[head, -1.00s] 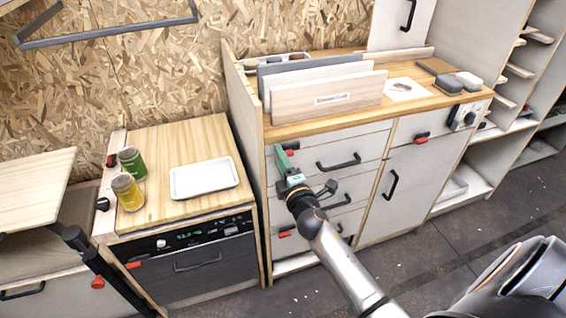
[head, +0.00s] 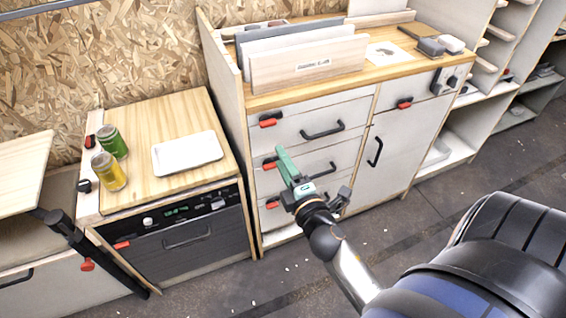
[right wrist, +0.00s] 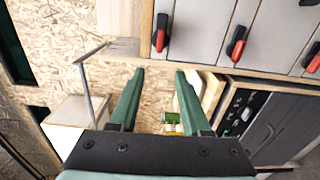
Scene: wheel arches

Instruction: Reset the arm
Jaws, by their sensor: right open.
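My right gripper (head: 290,168) is in front of the drawer cabinet (head: 350,150) in the head view, with its green fingers pointing up and to the left. In the right wrist view its two green fingers (right wrist: 158,98) stand apart with nothing between them that they hold. The right arm reaches in from the lower right, beside a large dark part of my own body. My left gripper is in neither view.
The cabinet has black handles and red latches near my right gripper. Grey floor (head: 240,290) lies open in front.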

